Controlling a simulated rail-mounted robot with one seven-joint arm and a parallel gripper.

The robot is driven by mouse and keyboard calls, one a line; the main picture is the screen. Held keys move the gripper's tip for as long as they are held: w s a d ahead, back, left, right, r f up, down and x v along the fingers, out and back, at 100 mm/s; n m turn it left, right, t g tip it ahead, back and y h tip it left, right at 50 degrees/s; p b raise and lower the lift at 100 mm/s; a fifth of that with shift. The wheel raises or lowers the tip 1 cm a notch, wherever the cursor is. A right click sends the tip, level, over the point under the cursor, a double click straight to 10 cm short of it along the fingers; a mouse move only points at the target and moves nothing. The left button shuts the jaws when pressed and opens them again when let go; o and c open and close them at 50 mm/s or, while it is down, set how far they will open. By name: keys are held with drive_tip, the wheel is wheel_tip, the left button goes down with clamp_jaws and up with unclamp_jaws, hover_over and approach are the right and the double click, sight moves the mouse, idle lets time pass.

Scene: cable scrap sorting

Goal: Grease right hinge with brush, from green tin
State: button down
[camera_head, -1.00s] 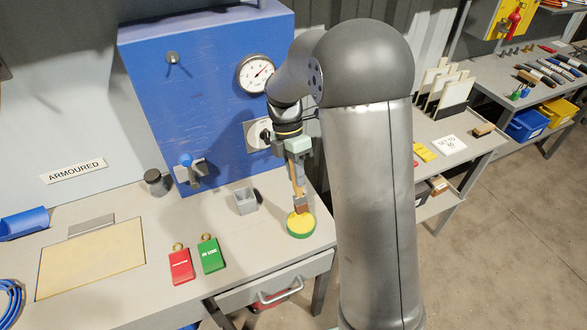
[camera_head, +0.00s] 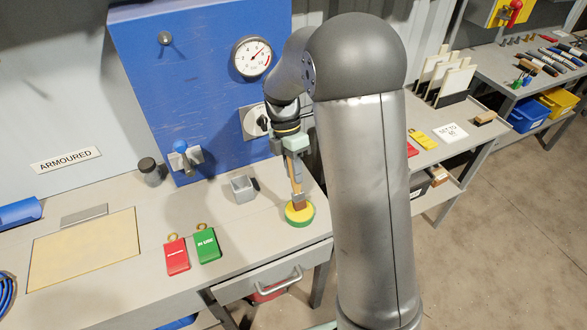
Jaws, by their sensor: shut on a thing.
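My gripper (camera_head: 291,152) is shut on the brush (camera_head: 296,178), a wooden-handled tool held upright with its brown head down. The brush head is at the yellow top of the green tin (camera_head: 300,222), near the bench's right front corner. I cannot tell how far the bristles dip into the yellow grease. No right hinge can be made out in this view.
Red (camera_head: 176,256) and green (camera_head: 207,245) tags lie on the bench (camera_head: 150,208). The blue cabinet (camera_head: 195,80) with a gauge stands behind. A drawer (camera_head: 270,285) below sits slightly open.

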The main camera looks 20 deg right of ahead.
drive_tip(key=shift+f, duration=0.6)
idle(1.5)
drive_tip(key=shift+r+p, duration=2.65)
drive_tip(key=shift+r, duration=0.95)
drive_tip(key=shift+w+a+f+m, duration=0.1)
drive_tip(key=shift+f+m, duration=0.4)
drive_tip(key=shift+m, duration=0.3)
drive_tip(key=f+m+y, duration=0.1)
drive_tip(key=m, duration=0.1)
drive_tip(key=w+f+m+y, duration=0.1)
drive_tip(key=m, duration=0.2)
drive_tip(key=f+m+t+y, duration=0.1)
drive_tip(key=m, duration=0.2)
drive_tip(key=shift+w+a+f, duration=0.2)
drive_tip(key=shift+w+a, duration=0.15)
drive_tip(key=shift+w, duration=0.05)
drive_tip(key=w+f+m+t, duration=0.1)
drive_tip(key=m, duration=0.3)
drive_tip(key=w+d+f+m+t+y, duration=0.1)
drive_tip(key=m, duration=0.3)
drive_tip(key=w+d+f+m+t, duration=0.1)
drive_tip(key=m, duration=0.3)
drive_tip(key=shift+w+f+t+y, duration=0.1)
drive_tip(key=shift+w+t+y, duration=0.05)
drive_tip(key=shift+t+y, duration=0.15)
